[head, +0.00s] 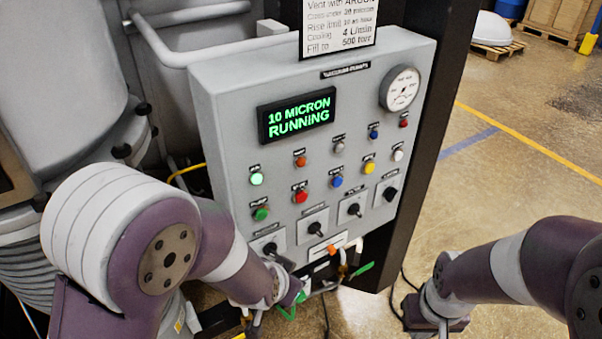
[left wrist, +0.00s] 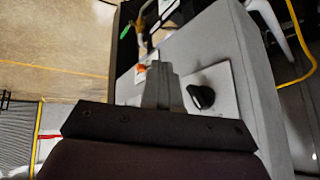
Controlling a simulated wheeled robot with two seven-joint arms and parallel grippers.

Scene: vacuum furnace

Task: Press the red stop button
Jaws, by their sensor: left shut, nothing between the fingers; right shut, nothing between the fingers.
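The control panel (head: 225,130) faces me. A red push button (head: 300,196) sits in its lower button row, right of a green one (head: 260,214); its small label is too blurred to read. My left gripper (head: 284,263) is at the panel's bottom left, below the red button and close to a black rotary knob (head: 270,248). In the left wrist view the grey fingers (left wrist: 160,82) are together and empty, beside that knob (left wrist: 201,97). My right gripper (head: 443,326) is shut and empty, low at the right, away from the panel and partly cut off by the picture's edge.
A display (head: 297,115) reads "10 MICRON RUNNING". Several lamps and knobs surround the red button, with a gauge (head: 402,88) at top right. Cables and fittings (head: 345,262) hang under the panel. A yellow hose (head: 185,170) runs behind it. The floor at right is open.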

